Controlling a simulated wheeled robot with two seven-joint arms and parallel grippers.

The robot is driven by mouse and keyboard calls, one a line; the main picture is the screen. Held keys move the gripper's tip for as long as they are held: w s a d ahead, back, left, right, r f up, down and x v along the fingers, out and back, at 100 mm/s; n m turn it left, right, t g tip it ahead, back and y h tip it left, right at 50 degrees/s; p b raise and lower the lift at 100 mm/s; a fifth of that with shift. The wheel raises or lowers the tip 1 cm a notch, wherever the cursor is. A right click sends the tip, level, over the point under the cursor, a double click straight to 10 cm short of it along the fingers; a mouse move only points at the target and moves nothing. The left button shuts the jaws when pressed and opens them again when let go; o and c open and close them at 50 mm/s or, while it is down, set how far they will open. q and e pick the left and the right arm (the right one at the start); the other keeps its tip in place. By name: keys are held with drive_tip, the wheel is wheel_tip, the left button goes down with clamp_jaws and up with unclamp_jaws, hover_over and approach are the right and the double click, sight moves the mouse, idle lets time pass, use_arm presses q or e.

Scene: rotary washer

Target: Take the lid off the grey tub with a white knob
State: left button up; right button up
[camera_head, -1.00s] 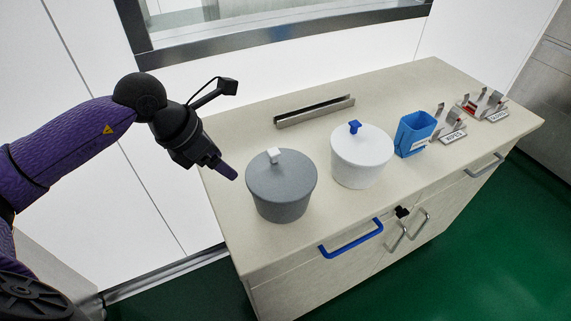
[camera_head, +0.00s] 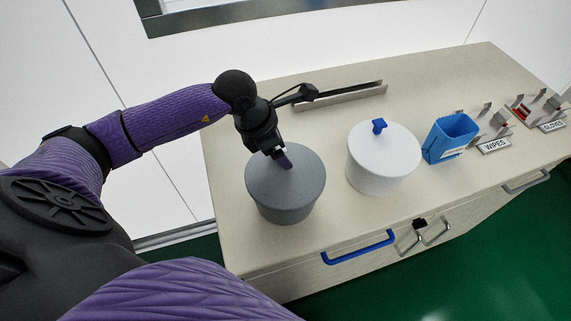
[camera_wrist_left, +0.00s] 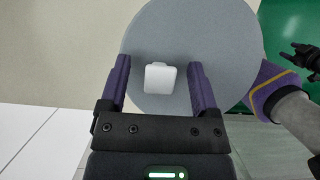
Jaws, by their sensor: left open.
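The grey tub (camera_head: 285,207) stands on the counter with its round grey lid (camera_head: 305,172) on. In the head view the left gripper (camera_head: 283,159) is over the lid and hides the knob. In the left wrist view the white knob (camera_wrist_left: 160,78) sits between the two spread purple fingers, with a gap on each side. The left gripper is open and holds nothing; the knob's height against the fingertips is hard to judge. A dark part at the right edge of the wrist view looks like my right gripper (camera_wrist_left: 306,60); its jaws are unclear.
A white tub (camera_head: 380,170) with a blue knob (camera_head: 379,126) stands close to the right. Beyond it are a blue holder (camera_head: 450,137) and labelled metal racks (camera_head: 493,126). A metal channel (camera_head: 345,95) lies behind. The counter left of the grey tub is clear.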

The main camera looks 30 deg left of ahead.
use_arm(q)
clamp_jaws()
idle(0.3)
